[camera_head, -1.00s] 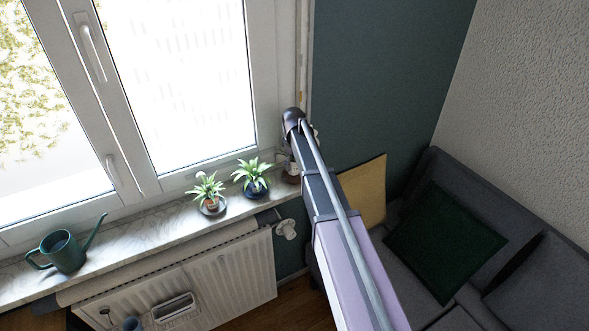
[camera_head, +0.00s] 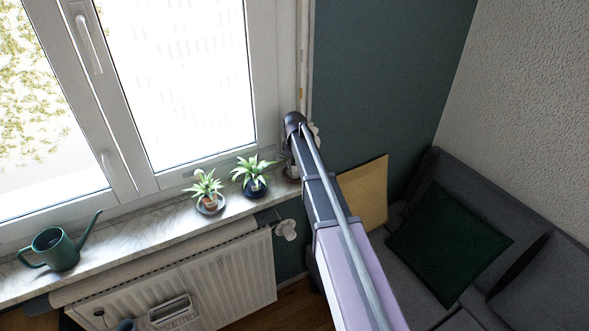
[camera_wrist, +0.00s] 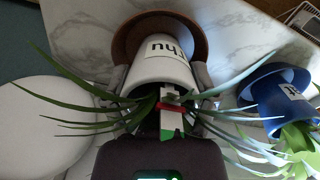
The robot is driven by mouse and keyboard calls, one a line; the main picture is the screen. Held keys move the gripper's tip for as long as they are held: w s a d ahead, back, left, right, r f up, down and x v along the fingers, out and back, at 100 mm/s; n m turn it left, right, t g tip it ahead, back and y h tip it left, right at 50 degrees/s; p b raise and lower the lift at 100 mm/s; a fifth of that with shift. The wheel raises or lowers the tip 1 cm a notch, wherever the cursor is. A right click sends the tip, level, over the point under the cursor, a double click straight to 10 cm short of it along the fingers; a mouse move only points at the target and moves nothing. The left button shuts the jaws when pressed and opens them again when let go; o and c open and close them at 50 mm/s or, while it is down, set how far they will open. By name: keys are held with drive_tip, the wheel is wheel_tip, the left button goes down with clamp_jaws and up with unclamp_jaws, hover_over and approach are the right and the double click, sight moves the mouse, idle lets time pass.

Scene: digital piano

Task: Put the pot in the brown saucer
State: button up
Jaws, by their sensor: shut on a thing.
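In the wrist view my gripper (camera_wrist: 158,82) is shut on a white pot (camera_wrist: 172,66) with dark lettering, one finger on each side. Long green leaves spread from the pot's open top toward the camera. The brown saucer (camera_wrist: 128,42) shows as a ring around the pot's far end, on the marble sill. I cannot tell whether the pot's base touches it. In the head view my arm hides the gripper and most of the pot.
A blue pot (camera_wrist: 268,92) with a plant stands close on the right in the wrist view. In the head view, a plant in a terracotta pot (camera_head: 209,200) and a green watering can (camera_head: 56,250) stand on the sill (camera_head: 130,232). The window is behind.

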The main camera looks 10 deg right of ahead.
sight(294, 164)
drive_tip(key=shift+f, duration=0.1)
drive_tip(key=o, duration=1.2)
wheel_tip(294, 164, up, 12)
drive_tip(key=p, duration=1.2)
idle(0.4)
drive_tip(key=s+m, duration=0.2)
drive_tip(key=s, duration=0.8)
drive_tip(key=s+m, duration=0.3)
drive_tip(key=s, duration=0.7)
drive_tip(key=s+m, duration=0.3)
drive_tip(key=s, duration=0.7)
drive_tip(key=shift+s+a, duration=0.15)
drive_tip(key=shift+s, duration=0.1)
